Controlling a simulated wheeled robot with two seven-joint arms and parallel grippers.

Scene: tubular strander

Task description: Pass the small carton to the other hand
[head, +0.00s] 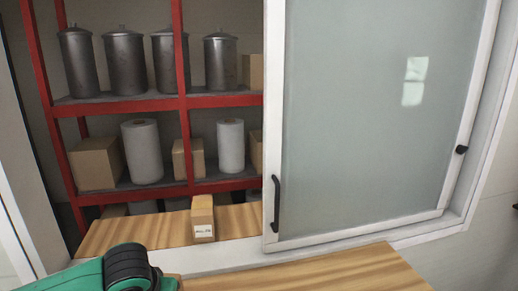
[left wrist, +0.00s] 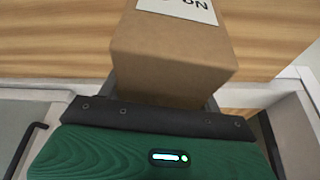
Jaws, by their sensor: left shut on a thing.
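A small brown carton with a white label (left wrist: 172,48) is between the jaws of my left gripper (left wrist: 163,98) in the left wrist view. The gripper is shut on one end of it, and the labelled end sticks out beyond the jaws. In the head view only part of my green left arm shows at the lower left; its jaws are not visible there. A brown sliver beside the arm is too small to identify. Another small labelled carton (head: 203,218) stands upright on the wooden counter inside the opening, with no gripper touching it. My right gripper is not in view.
A sliding glass panel (head: 370,120) with a black handle (head: 275,203) covers the right of the opening. A near wooden ledge (head: 330,275) lies before the white sill. Behind, a red shelf (head: 125,103) holds metal canisters, white rolls and boxes.

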